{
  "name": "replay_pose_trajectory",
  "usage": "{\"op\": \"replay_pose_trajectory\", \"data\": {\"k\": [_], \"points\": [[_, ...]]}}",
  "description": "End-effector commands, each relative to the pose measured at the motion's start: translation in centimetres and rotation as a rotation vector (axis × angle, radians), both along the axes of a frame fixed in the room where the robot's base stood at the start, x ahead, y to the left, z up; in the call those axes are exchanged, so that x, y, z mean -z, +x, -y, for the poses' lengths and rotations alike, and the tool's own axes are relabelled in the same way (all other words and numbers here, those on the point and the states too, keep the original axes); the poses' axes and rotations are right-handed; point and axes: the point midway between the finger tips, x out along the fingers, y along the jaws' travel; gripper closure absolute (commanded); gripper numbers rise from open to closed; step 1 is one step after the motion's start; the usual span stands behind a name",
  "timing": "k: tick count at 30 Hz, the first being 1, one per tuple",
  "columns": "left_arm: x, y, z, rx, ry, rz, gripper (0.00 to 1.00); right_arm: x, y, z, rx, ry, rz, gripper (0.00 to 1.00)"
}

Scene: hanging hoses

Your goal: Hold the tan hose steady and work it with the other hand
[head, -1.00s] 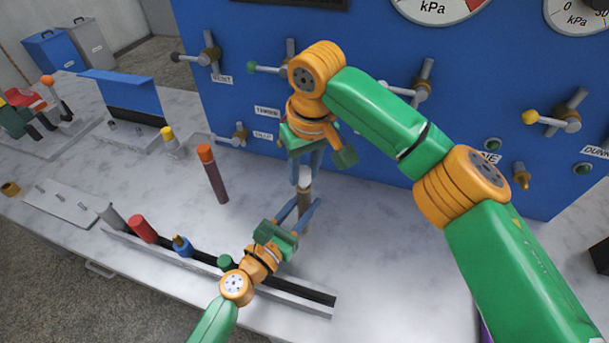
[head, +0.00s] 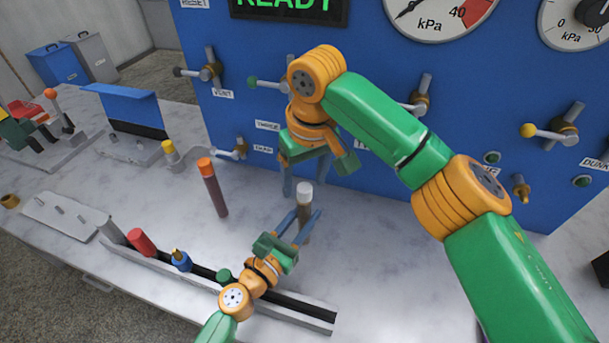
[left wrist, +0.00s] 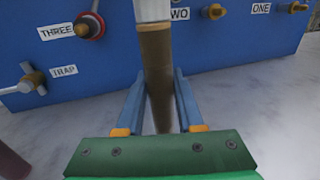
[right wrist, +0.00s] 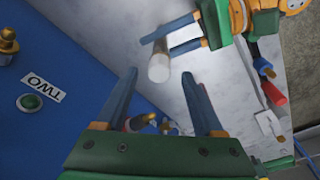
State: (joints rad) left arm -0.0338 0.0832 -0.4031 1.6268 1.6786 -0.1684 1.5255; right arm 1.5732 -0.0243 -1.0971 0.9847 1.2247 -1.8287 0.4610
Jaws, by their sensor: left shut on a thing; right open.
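The tan hose (head: 305,224) stands upright, with a white end (head: 304,191) on top. My left gripper (head: 306,212) is shut on the hose below the white end. In the left wrist view, the hose (left wrist: 155,60) runs between the left fingers, with part of the white end above. My right gripper (head: 306,184) is open and points down just above the white end, holding nothing. In the right wrist view, the white end (right wrist: 158,68) shows between and beyond the open fingers, with my left gripper (right wrist: 172,40) behind it. The foot of the hose is hidden.
A dark red hose with an orange end (head: 212,188) stands to the left. A grey rail (head: 315,317) with several short pieces runs along the front. The blue panel (head: 240,125) with valves and gauges rises behind. The marble table (head: 390,265) is clear to the right.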

Motion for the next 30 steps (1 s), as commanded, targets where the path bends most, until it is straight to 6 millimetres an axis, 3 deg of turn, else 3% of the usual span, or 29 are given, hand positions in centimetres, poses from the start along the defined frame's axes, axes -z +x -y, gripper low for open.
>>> {"op": "replay_pose_trajectory", "data": {"k": [5, 12, 19, 23, 27, 30], "points": [[0.0, 0.0, 0.0, 0.0, -0.001, 0.001, 1.0, -2.7, -0.3, 0.1, 0.001, 0.002, 0.003, 0.31], [0.0, 0.0, 0.0, 0.0, -0.001, 0.001, 1.0, -9.5, -1.3, 0.6, 0.0, 0.0, 0.002, 0.31], [0.0, 0.0, 0.0, 0.0, -0.001, 0.001, 1.0, -11.4, -1.3, 0.8, 0.003, 0.001, 0.003, 0.29], [0.0, 0.0, 0.0, 0.0, -0.001, 0.001, 1.0, -7.7, 1.5, 1.4, 0.041, 0.017, 0.044, 0.29], [0.0, 0.0, 0.0, 0.0, -0.001, 0.001, 1.0, 0.5, 6.9, 3.4, 0.134, 0.053, 0.191, 0.29], [0.0, 0.0, 0.0, 0.0, -0.001, 0.001, 1.0, 6.0, 9.6, 5.8, 0.209, 0.07, 0.333, 0.29]]}}
